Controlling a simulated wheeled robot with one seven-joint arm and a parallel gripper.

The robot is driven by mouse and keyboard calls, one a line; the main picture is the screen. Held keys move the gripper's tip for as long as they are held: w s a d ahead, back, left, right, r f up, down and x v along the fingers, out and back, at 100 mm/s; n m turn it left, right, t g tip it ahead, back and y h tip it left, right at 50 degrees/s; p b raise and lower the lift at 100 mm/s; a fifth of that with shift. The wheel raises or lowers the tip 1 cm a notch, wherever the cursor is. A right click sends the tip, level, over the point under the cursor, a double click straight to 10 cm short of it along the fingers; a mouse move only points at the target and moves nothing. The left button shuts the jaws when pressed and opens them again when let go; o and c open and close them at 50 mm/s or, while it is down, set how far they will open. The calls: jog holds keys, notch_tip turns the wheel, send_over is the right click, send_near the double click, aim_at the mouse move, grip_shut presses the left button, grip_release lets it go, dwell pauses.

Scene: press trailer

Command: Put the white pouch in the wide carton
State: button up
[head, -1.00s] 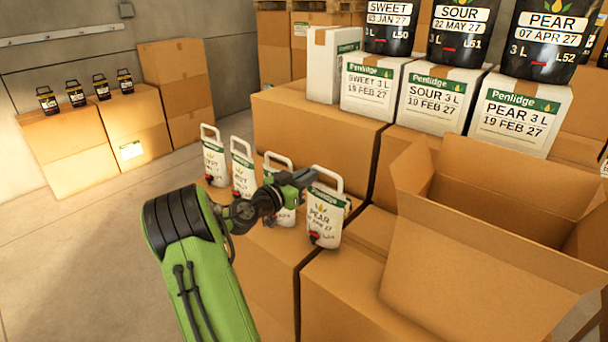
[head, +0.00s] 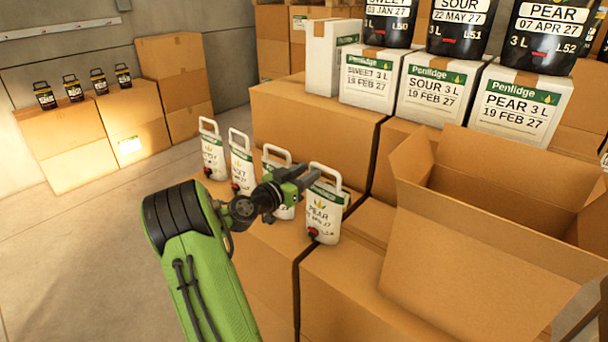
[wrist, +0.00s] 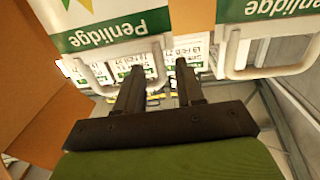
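Several white pouches with loop handles and green bands stand in a row on brown cartons in the head view. The rightmost white pouch (head: 324,214) is marked PEAR, and the pouch beside it (head: 280,205) is partly hidden by my gripper (head: 303,180). My gripper is at handle height by the PEAR pouch. In the wrist view, the two fingers of my gripper (wrist: 160,66) are apart. One leg of a pouch handle (wrist: 158,62) shows between or behind them; I cannot tell which. The wide carton (head: 470,265) stands open at the right, flaps up.
White Penlidge boxes (head: 440,95) with black pouches on top stand behind. A large closed carton (head: 310,130) lies behind the row. Small black pouches (head: 97,82) stand on cartons at the far left. The floor (head: 90,250) at left is clear.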

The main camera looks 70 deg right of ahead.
jog(key=shift+r+p, duration=0.1)
jog(key=shift+p, duration=0.6)
jog(key=b+v, duration=0.2)
jog(key=v, duration=1.3)
jog(key=shift+w+a+f, duration=0.2)
jog(key=shift+a+f, duration=0.1)
jog(key=shift+a, duration=0.05)
